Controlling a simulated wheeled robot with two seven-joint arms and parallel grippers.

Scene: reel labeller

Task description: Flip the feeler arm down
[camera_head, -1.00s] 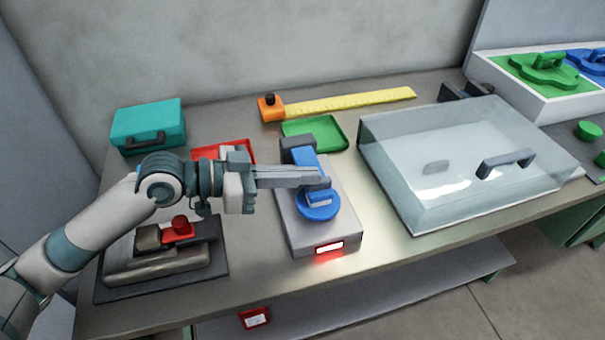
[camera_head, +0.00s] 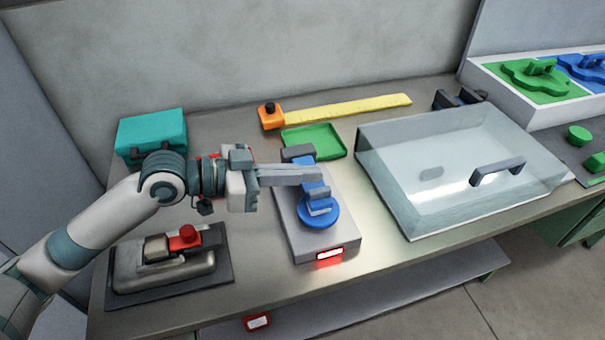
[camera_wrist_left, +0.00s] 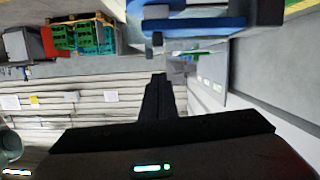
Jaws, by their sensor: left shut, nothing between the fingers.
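The labeller is a grey box (camera_head: 290,222) on the bench with a dark hinge block (camera_head: 297,153) at its back. The blue feeler arm (camera_head: 311,187) runs from that block toward the front and looks laid low, its grey-tipped end at a round blue disc (camera_head: 318,216). My left gripper (camera_head: 320,174) is shut and empty, pointing right above the arm and covering part of it. I cannot tell whether they touch. In the left wrist view the shut fingers (camera_wrist_left: 160,90) show dark, with blue parts (camera_wrist_left: 190,18) at the top edge. My right gripper is out of view.
A red light (camera_head: 330,254) glows on the box's front. A clear-lidded case (camera_head: 440,190) stands right, a green tray (camera_head: 325,143) and yellow ruler (camera_head: 345,108) behind. A teal case (camera_head: 152,132) and a grey device with a red knob (camera_head: 185,238) are left.

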